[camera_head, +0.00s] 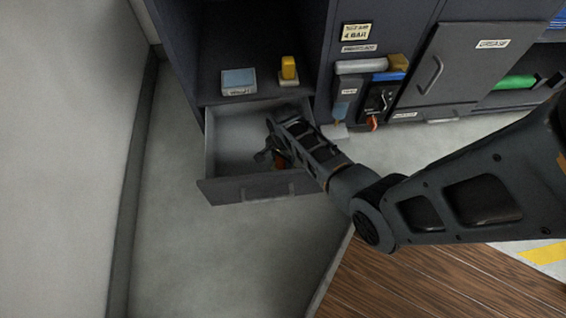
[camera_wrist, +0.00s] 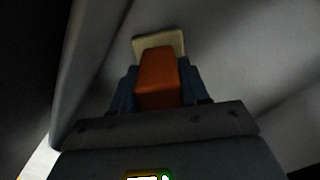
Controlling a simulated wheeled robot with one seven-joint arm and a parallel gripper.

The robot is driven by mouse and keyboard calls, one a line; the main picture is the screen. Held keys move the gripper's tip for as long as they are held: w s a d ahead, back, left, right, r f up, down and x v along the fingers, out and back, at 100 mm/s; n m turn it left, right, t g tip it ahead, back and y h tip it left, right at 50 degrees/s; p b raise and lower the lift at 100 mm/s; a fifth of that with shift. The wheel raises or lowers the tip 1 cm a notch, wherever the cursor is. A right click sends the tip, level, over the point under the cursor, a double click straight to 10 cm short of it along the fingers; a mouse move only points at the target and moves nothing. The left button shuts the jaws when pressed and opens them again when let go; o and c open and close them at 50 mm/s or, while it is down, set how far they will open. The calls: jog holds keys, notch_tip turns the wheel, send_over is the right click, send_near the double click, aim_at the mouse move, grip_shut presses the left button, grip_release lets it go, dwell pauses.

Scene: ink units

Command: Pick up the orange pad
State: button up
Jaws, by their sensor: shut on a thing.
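The orange pad (camera_wrist: 159,76) shows in the wrist view as an orange block between the two dark fingers of my gripper (camera_wrist: 158,88), with a cream-coloured plate at its far end. My gripper is shut on it. In the head view my gripper (camera_head: 272,157) reaches down into the open drawer (camera_head: 228,140). I cannot tell whether the pad touches the drawer floor.
On the shelf above the drawer stand a grey-blue box (camera_head: 238,81) and a yellow-topped block (camera_head: 288,69). A grey cabinet door (camera_head: 455,70) with a handle is at the right. The left part of the drawer looks empty.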

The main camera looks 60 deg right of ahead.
jog(key=shift+c, duration=1.3)
notch_tip(320, 180, up, 10)
jog(key=p, duration=0.5)
